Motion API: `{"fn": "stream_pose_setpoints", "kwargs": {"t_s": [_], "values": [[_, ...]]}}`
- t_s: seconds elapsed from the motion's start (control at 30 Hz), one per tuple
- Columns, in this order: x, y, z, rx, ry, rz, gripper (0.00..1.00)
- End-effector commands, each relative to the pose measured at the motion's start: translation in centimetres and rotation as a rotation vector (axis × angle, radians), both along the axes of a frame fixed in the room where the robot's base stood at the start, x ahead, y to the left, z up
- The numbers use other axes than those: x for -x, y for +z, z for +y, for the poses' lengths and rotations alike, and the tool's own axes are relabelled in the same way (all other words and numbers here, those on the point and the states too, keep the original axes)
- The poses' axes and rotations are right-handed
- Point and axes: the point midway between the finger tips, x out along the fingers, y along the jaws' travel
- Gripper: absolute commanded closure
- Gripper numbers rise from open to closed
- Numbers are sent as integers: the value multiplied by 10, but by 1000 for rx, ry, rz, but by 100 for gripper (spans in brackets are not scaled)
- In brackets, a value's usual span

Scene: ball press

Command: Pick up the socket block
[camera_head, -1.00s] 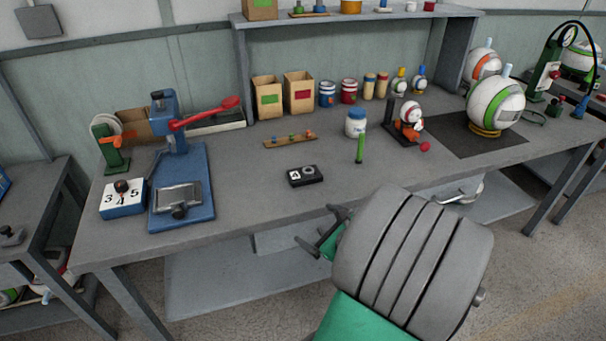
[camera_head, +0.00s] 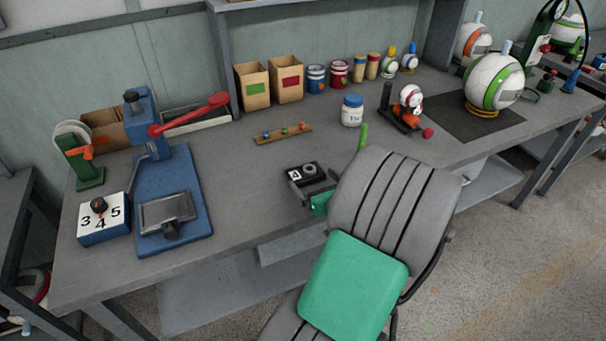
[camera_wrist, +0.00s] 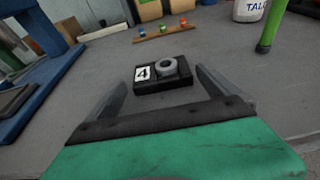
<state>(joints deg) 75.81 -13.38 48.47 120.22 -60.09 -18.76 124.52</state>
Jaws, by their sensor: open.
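The socket block is a small black block (camera_head: 305,172) with a white label reading 4 and a grey ring on top. It lies on the bench near the front edge. In the wrist view the block (camera_wrist: 163,76) sits just beyond and between my two fingers. My gripper (camera_head: 313,187) is open and empty, low over the bench edge at the near side of the block. In the wrist view my gripper (camera_wrist: 166,80) shows its fingers spread on either side, wider than the block. In the head view my arm hides part of the gripper.
A blue lever press (camera_head: 170,190) and a dial box numbered 3, 4, 5 (camera_head: 103,222) stand at the left. A green upright stick (camera_head: 363,137) and a white jar (camera_head: 352,111) stand to the right. A wooden strip with coloured pegs (camera_head: 283,134) lies behind the block.

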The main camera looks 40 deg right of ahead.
Motion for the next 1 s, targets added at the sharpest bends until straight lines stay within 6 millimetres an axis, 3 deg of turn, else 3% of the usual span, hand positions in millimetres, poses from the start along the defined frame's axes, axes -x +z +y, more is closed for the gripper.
{"fn": "stream_pose_setpoints", "kwargs": {"t_s": [0.2,0.43,1.0], "values": [[-32,-10,-9,-1,5,1,0],[-34,-10,-9,0,3,1,1],[-34,-10,-9,0,3,1,47]]}}
